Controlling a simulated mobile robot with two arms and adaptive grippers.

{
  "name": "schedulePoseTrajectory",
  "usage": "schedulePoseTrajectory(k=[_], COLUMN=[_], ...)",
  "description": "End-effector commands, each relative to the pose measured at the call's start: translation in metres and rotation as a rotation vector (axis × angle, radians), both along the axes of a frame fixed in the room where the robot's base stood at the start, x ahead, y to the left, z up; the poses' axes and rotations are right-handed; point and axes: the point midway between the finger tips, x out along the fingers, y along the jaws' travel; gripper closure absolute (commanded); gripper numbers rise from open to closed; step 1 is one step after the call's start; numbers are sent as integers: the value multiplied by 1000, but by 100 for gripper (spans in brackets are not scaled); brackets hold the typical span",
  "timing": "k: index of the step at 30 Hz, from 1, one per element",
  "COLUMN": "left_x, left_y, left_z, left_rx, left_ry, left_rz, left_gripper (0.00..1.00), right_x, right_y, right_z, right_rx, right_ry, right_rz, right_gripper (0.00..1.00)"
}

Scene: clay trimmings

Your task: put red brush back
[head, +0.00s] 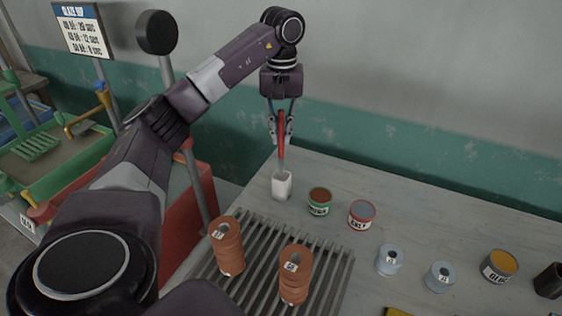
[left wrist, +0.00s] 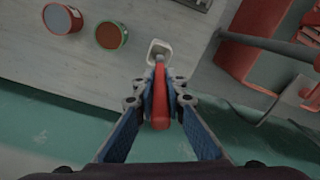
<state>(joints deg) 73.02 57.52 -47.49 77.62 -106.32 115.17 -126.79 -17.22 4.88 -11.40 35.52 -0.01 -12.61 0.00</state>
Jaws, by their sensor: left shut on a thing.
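My left gripper (head: 282,127) is shut on the red brush (head: 281,139), which hangs upright from it with its red handle between the fingers. In the left wrist view the fingers (left wrist: 159,98) sit on both sides of the brush's red handle (left wrist: 160,103). A small white cup (head: 282,186) stands on the grey table directly below the brush. The brush's lower end reaches the cup's mouth in the head view; how deep it sits is hidden. The cup also shows in the left wrist view (left wrist: 154,46), in line with the brush. My right gripper is out of view.
A green-labelled tin (head: 319,203) and a red-labelled tin (head: 361,215) stand right of the cup. Two brown ribbed stacks (head: 228,248) stand on a slatted rack (head: 262,240) in front. Grey spools (head: 390,262) and an orange-topped tin (head: 499,267) are further right.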

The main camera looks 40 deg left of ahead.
Motion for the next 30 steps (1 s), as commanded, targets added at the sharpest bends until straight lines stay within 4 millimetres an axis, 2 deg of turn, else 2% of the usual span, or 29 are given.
schedulePoseTrajectory(k=[1, 4, 11, 18, 30], left_x=[-1, -1, 0, -1, 0], left_y=[-1, 0, 0, 0, 0], left_z=[-13, -30, -51, -82, -90], left_rx=[-2, 0, -1, 0, 0], left_ry=[5, 4, 1, 3, 0], left_rz=[-1, -1, 0, -1, -1], left_gripper=[100, 100, 100, 100, 100], right_x=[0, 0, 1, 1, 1], right_y=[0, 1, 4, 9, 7], right_z=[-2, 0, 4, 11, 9], right_rx=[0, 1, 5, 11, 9], right_ry=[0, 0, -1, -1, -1], right_rz=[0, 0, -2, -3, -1], right_gripper=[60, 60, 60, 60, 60])
